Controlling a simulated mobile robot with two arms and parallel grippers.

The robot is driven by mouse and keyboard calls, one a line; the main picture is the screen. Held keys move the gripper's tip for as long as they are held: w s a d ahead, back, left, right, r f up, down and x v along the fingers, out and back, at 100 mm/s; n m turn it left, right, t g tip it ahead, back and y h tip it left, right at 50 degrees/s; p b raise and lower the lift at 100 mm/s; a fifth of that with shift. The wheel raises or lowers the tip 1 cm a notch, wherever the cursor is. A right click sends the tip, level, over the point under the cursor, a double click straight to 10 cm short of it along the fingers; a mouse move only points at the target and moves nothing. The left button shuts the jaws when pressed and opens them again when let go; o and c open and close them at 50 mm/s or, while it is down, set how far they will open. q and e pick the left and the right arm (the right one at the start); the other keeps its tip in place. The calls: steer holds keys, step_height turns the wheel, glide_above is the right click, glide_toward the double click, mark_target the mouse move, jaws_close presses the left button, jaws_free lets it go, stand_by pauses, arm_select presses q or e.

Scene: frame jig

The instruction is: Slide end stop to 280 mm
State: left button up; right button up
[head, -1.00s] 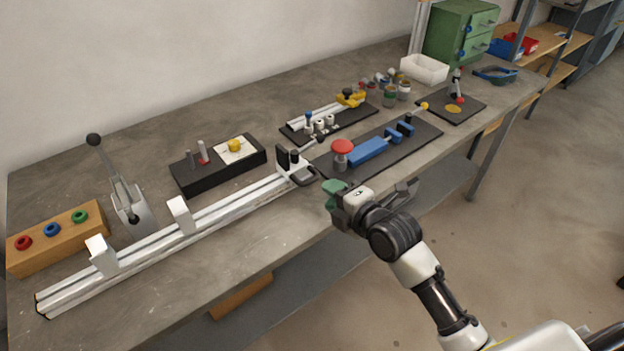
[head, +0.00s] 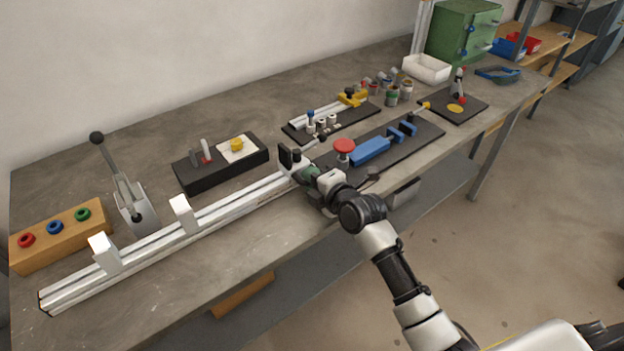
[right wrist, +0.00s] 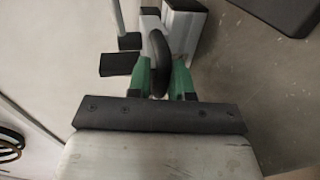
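The long silver rail (head: 150,258) runs along the bench's front left. The end stop (head: 291,163) sits at its right end, with a black plate and a dark handle. My right gripper (head: 309,173) is at the end stop. Its green fingertips (right wrist: 161,80) lie on either side of the handle, very close to it; I cannot tell whether they press on it. My left gripper is not in view. I cannot read a scale on the rail.
Two white blocks (head: 184,214) (head: 104,254) stand on the rail left of the end stop. A black box (head: 195,178) and a lever press (head: 131,205) stand behind the rail. A red-knobbed blue fixture (head: 369,151) is close on the right.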

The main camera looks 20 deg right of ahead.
steer(key=shift+f, duration=0.2)
jaws_close()
steer(key=a+p, duration=0.1)
steer(key=s+a+p, duration=0.1)
steer(key=a, duration=0.1)
steer(key=shift+s+a, duration=0.2)
steer(key=shift+a, duration=0.05)
steer(key=shift+s+a+f, duration=0.1)
steer(key=shift+a+f, duration=0.05)
steer(key=shift+a, duration=0.1)
steer(key=shift+o, duration=1.9)
jaws_free()
steer(key=shift+o, duration=0.5)
steer(key=shift+d, duration=0.1)
steer(key=v, duration=1)
steer(key=shift+s, duration=0.35)
steer(key=shift+d, duration=0.1)
